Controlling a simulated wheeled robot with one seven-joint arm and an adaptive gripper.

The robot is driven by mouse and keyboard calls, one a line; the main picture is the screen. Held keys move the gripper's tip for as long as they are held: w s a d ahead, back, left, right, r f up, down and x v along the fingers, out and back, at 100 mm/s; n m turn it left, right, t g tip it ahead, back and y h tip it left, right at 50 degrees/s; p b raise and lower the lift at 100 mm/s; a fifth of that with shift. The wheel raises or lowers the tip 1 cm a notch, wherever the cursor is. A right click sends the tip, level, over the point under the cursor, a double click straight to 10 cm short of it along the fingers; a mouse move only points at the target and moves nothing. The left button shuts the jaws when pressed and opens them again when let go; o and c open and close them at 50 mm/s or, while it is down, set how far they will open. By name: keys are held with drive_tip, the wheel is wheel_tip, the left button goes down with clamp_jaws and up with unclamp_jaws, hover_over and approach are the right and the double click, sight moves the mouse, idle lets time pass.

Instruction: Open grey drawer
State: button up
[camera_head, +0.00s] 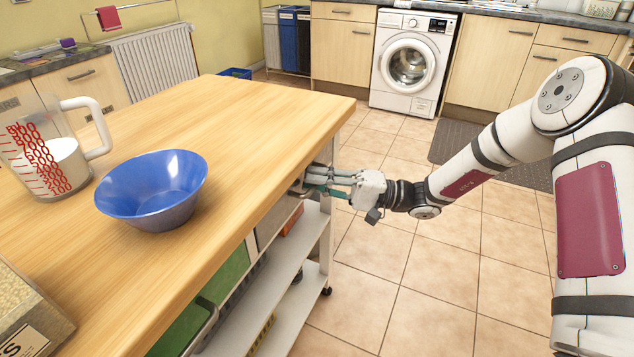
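The grey drawer (272,219) sits under the wooden worktop of the island, near its right end. Only a narrow part of its front shows, because the worktop edge covers the rest. A dark handle (298,191) shows beside the fingertips. My gripper (312,182) reaches in from the right, just below the worktop edge, with its teal fingers pointing left at the handle. Whether the fingers touch the handle or close around it is hidden at this angle.
A blue bowl (152,194) and a measuring jug (50,160) with white contents stand on the worktop (240,125). A green drawer or bin (228,272) and white shelves (290,285) are below it. Tiled floor (420,290) is clear right of the island.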

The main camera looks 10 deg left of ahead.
clamp_jaws()
drive_tip(key=s+d+p, duration=0.1)
drive_tip(key=s+d, duration=0.3)
drive_tip(key=d, duration=0.7)
drive_tip(key=s+d+p, duration=0.2)
drive_tip(key=s+d, duration=0.2)
drive_tip(key=d, duration=0.7)
drive_tip(key=shift+d, duration=0.3)
unclamp_jaws()
